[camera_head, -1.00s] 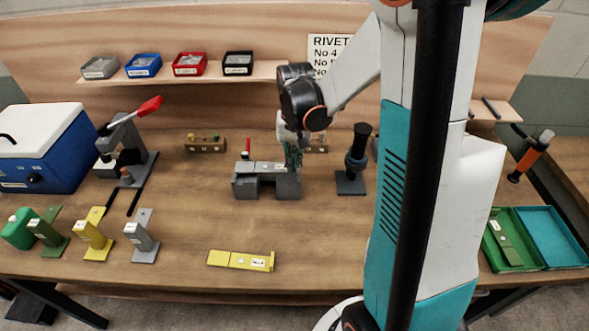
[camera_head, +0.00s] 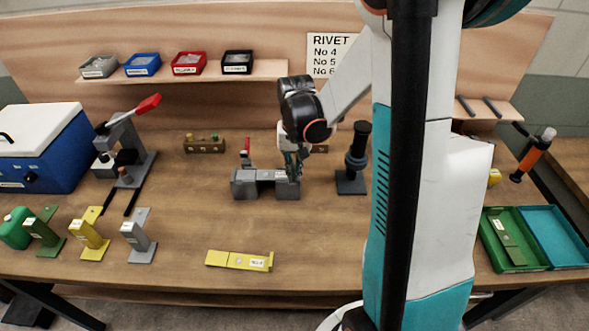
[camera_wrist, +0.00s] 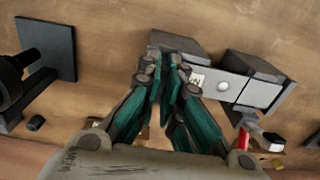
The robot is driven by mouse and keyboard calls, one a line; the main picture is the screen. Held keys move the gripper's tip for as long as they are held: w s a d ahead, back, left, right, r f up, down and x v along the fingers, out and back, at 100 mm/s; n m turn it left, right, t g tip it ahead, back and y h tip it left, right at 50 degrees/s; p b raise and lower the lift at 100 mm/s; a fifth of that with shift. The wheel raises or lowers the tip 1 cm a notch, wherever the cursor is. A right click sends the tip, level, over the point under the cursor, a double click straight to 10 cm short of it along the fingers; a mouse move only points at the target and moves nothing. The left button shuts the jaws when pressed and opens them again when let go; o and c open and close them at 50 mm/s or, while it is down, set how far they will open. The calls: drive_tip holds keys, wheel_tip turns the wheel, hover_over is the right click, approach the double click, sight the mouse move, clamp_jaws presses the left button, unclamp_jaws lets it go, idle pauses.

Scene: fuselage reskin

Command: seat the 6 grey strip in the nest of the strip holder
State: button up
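The grey strip (camera_wrist: 235,90), with a white label and round dots, lies along the dark grey strip holder (camera_head: 251,191) at the middle of the bench. In the wrist view it runs beside the holder's dark blocks (camera_wrist: 255,66). My gripper (camera_head: 293,174) is low over the holder's right end. In the wrist view its green fingers (camera_wrist: 168,75) are close together at the strip's labelled end and appear shut on it. The fingers hide that end and part of the label. I cannot tell whether the strip touches the nest floor.
A red-handled clamp (camera_head: 246,155) stands behind the holder's left end. A dark post on a square base (camera_head: 353,185) stands close on the right. A yellow strip (camera_head: 238,260) lies in front. Bare bench lies between it and the holder.

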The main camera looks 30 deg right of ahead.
drive_tip(key=o, duration=0.4)
drive_tip(key=shift+s+f, duration=0.3)
drive_tip(key=shift+f, duration=0.15)
drive_tip(key=shift+w+f, duration=0.1)
drive_tip(key=shift+w, duration=0.1)
drive_tip(key=shift+w+r+p, duration=0.1)
drive_tip(key=shift+r+p, duration=0.45)
drive_tip(key=shift+r, duration=0.1)
wheel_tip(320, 180, up, 12)
drive_tip(key=p, duration=0.3)
drive_tip(key=shift+d+r, duration=0.1)
